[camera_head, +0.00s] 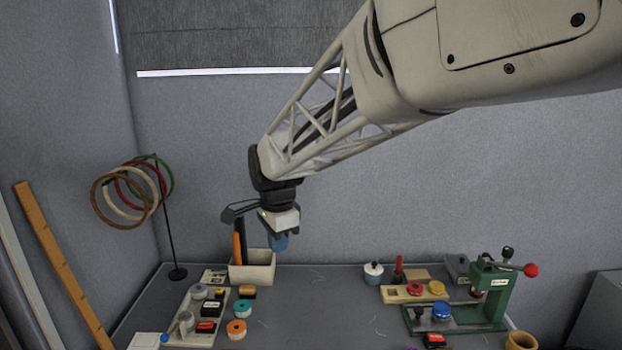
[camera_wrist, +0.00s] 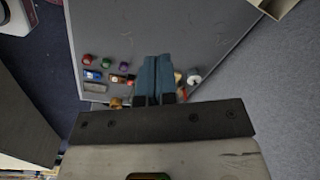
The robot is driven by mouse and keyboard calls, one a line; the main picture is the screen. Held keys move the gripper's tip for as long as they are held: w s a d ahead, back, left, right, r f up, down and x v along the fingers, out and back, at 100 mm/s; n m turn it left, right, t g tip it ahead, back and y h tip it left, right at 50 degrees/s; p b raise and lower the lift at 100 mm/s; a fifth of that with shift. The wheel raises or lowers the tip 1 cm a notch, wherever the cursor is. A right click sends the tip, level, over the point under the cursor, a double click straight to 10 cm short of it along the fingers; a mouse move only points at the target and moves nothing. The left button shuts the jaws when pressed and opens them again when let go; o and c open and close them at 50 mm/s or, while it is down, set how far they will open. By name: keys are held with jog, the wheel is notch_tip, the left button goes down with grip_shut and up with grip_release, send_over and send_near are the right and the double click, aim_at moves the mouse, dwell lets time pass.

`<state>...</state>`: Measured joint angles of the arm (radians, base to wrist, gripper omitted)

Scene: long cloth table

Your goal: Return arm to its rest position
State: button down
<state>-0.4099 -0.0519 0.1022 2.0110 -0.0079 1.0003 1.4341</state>
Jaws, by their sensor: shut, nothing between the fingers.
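My gripper (camera_head: 279,241) hangs above the back left part of the table in the head view, in front of the grey wall. It points down and its blue fingers are together with nothing between them. In the wrist view the blue fingers of my gripper (camera_wrist: 155,78) lie side by side and shut. My arm reaches in from the upper right of the head view. In that view the cream box (camera_head: 262,272) stands just below and left of the fingers, apart from them.
The grey table (camera_head: 330,310) is mostly clear in the middle. A green press (camera_head: 490,300) with a red knob stands at the right. A stand with several rings (camera_head: 130,190) is at the back left. A tray (camera_head: 178,334) with small items lies at the left.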

jog(key=s+d+r+n, duration=0.1)
jog(key=s+d+n, duration=0.5)
jog(key=s+d, duration=0.95)
jog(key=s+d+f+n, duration=0.2)
jog(key=s+d, duration=0.3)
jog(key=s, duration=0.1)
jog(key=s+d+f+n+t, duration=0.1)
jog(key=s+d+f+n, duration=0.1)
jog(key=s+d, duration=0.3)
jog(key=shift+s+n+t+h, duration=0.3)
jog(key=shift+s+n, duration=0.4)
jog(key=shift+s, duration=0.5)
